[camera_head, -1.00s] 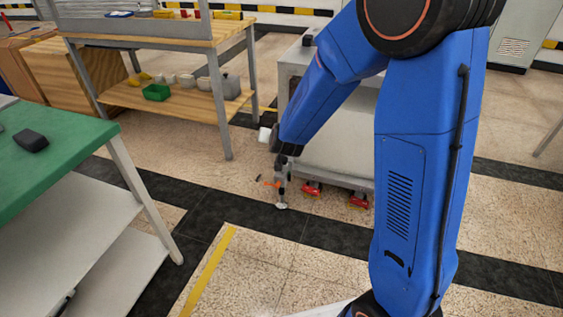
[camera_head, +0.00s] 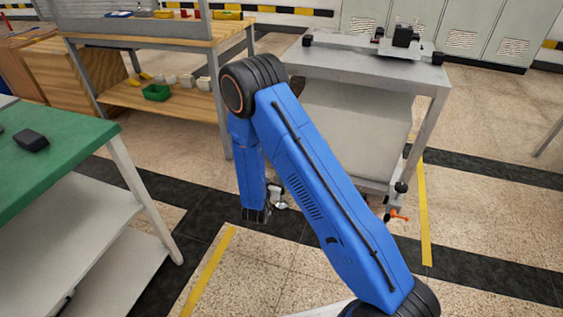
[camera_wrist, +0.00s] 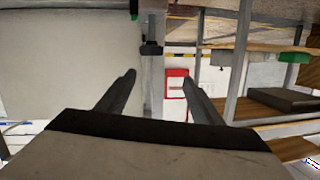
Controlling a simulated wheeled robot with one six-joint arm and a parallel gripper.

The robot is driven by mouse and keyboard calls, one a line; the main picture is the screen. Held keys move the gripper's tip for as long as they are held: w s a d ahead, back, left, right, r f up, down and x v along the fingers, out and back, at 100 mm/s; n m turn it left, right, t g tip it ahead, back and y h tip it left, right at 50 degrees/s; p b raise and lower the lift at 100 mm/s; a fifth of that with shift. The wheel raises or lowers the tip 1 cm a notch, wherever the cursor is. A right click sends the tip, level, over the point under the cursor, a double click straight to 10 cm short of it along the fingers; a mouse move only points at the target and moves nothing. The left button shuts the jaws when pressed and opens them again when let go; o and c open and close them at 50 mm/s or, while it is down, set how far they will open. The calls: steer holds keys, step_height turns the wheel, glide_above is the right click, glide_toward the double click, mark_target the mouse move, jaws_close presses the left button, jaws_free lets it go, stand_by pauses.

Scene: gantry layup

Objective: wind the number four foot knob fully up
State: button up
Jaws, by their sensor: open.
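The grey steel table (camera_head: 340,65) stands on adjustable feet. At its right front leg, a foot with a black knob (camera_head: 400,188) and an orange lever (camera_head: 397,215) is in plain view. I see no numbers on the feet. My gripper (camera_wrist: 160,78) is open and empty in the wrist view, with its fingers apart. A dark knob-like part (camera_wrist: 151,48) on an upright lies beyond the fingertips.
A green-topped table (camera_head: 60,145) stands at the left. A wooden bench (camera_head: 165,95) with a green bin (camera_head: 156,92) stands behind. Open floor lies in front, with yellow lines (camera_head: 425,210). A dark device (camera_head: 403,37) sits on the grey table.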

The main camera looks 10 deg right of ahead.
steer(key=s+f+n+t+h, duration=0.1)
steer(key=s+f+t+h, duration=0.1)
steer(key=s+f, duration=0.25)
steer(key=x, duration=0.6)
steer(key=f+x, duration=0.1)
steer(key=x, duration=1.1)
steer(key=shift+w+a+f, duration=0.25)
steer(key=shift+a, duration=0.05)
steer(key=shift+c, duration=0.4)
steer(key=c, duration=1)
